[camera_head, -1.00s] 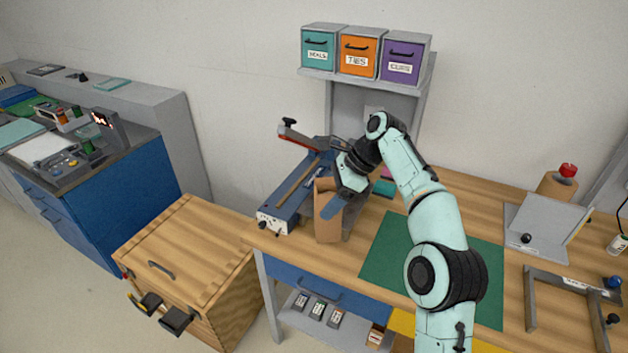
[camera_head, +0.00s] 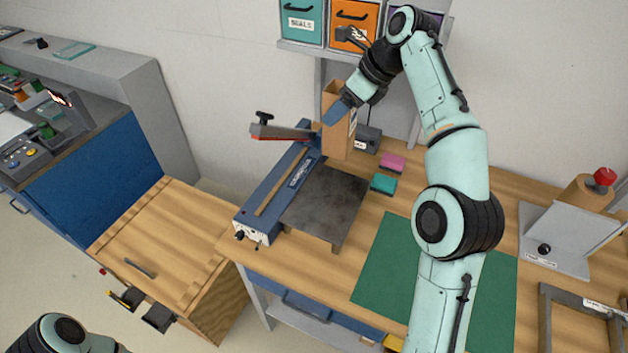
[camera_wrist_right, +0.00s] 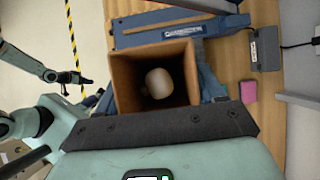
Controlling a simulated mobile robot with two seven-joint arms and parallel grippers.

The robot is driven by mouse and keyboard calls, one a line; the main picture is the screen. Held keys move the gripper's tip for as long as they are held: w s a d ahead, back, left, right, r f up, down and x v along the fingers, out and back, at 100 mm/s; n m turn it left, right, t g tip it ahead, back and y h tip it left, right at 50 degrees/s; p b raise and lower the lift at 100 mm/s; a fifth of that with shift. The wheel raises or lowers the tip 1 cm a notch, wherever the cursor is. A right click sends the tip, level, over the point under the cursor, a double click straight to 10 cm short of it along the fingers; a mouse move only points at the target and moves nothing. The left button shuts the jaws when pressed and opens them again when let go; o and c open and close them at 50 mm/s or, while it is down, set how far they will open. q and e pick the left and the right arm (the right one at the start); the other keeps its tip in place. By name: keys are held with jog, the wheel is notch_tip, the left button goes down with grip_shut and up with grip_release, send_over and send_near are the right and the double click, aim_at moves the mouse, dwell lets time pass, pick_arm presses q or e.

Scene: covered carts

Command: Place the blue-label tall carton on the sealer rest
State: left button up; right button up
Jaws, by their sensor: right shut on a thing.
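The tall brown carton (camera_head: 332,141) is upright in my right gripper (camera_head: 341,108), at the far end of the blue sealer (camera_head: 268,194). The gripper is shut on its upper part; a bluish finger covers part of the near face. I cannot tell whether the carton's bottom touches anything. The dark sealer rest plate (camera_head: 325,203) is bare, nearer than the carton. In the right wrist view the carton (camera_wrist_right: 125,80) is open-topped, with a pale rounded thing inside. My left gripper (camera_wrist_right: 73,77) shows small there; its jaws are unclear.
A red-edged sealer arm (camera_head: 283,132) juts left beside the carton. A dark box (camera_head: 367,139), pink block (camera_head: 392,162) and teal block (camera_head: 383,183) lie right of it. Drawers (camera_head: 352,22) hang above. The green mat (camera_head: 395,255) is largely clear; a wooden cart (camera_head: 165,240) stands left.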

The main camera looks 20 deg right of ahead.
notch_tip(320, 180, down, 20)
jog(key=shift+w+r, duration=0.15)
dwell(0.5)
jog(key=o, duration=1.3)
jog(key=shift+d, duration=0.1)
jog(key=v, duration=1.2)
